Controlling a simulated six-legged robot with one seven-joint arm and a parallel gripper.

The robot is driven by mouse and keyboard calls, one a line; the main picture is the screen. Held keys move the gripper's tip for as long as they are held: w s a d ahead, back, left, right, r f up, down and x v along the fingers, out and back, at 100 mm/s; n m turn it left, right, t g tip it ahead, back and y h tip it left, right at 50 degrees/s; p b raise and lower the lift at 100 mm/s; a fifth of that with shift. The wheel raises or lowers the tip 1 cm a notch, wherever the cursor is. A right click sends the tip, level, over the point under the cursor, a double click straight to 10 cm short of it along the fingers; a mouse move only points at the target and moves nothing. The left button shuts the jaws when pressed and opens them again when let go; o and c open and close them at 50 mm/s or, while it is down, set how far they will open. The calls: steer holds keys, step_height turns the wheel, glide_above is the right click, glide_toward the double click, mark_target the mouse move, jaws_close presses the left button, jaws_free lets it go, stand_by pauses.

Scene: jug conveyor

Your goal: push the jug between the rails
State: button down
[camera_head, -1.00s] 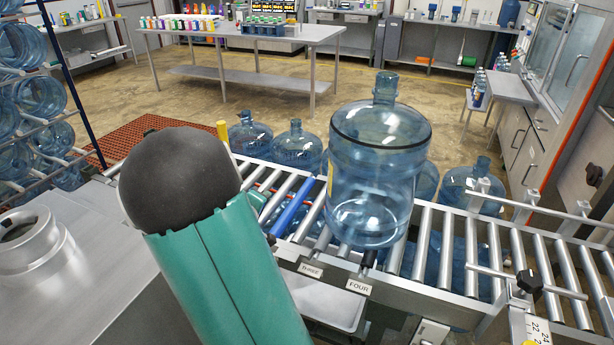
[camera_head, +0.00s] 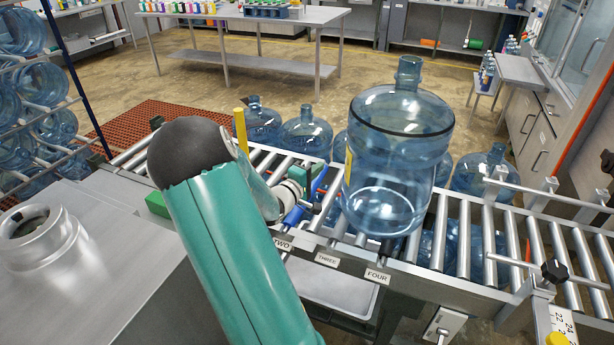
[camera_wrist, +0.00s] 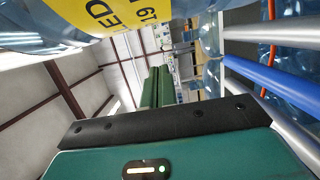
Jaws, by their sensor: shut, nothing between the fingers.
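The clear blue jug (camera_head: 395,150) stands upright on the conveyor rollers, behind the FOUR label. The two guide rails, a far one (camera_head: 548,194) and a near one (camera_head: 515,262), are to its right, and it stands outside their left ends. My gripper is low over the rollers just left of the jug; its fingers are mostly hidden by my arm in the head view. In the wrist view my gripper (camera_wrist: 157,74) is shut and empty. The jug's yellow label (camera_wrist: 105,18) is close beside the fingers; I cannot tell if they touch.
A blue roller (camera_wrist: 262,78) runs beside my gripper. A yellow post (camera_head: 240,130) stands at the conveyor's left. More jugs (camera_head: 306,134) stand on the floor behind the conveyor. A black knob (camera_head: 554,271) sits by the near rail. The rollers between the rails are clear.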

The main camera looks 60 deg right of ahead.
steer(key=s+d, duration=0.3)
steer(key=d, duration=0.1)
steer(key=shift+s, duration=0.4)
steer(key=shift+s+d, duration=0.15)
steer(key=shift+s, duration=0.1)
